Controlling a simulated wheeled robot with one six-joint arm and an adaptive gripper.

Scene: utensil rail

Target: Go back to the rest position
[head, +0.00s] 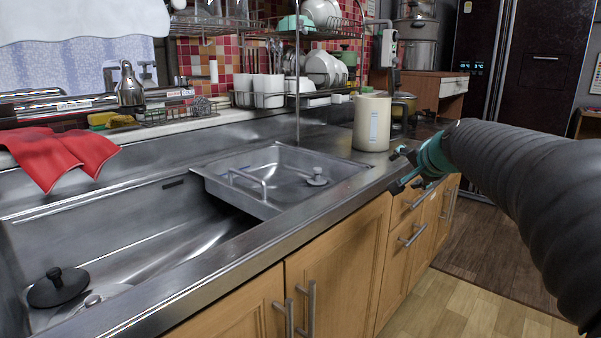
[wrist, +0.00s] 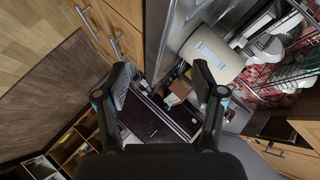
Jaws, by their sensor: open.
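My gripper (head: 402,172) is at the right of the head view, in front of the counter edge, at about counter height. Its jaws are apart and nothing is between them. In the wrist view my gripper (wrist: 164,88) shows two dark fingers spread wide, with the far cabinets and floor seen between them. My arm reaches in from the right edge of the head view. A cream cylindrical container (head: 372,122) stands upright on the counter just beyond and left of the gripper; a gap between them cannot be judged exactly. It also shows in the wrist view (wrist: 212,55).
A steel sink (head: 130,235) with a raised tray (head: 285,172) fills the counter's left. Red gloves (head: 62,153) hang at its back. A wire dish rack (head: 297,75) stands behind. Wooden cabinets (head: 340,260) with handles lie below. The floor (head: 470,300) at right is clear.

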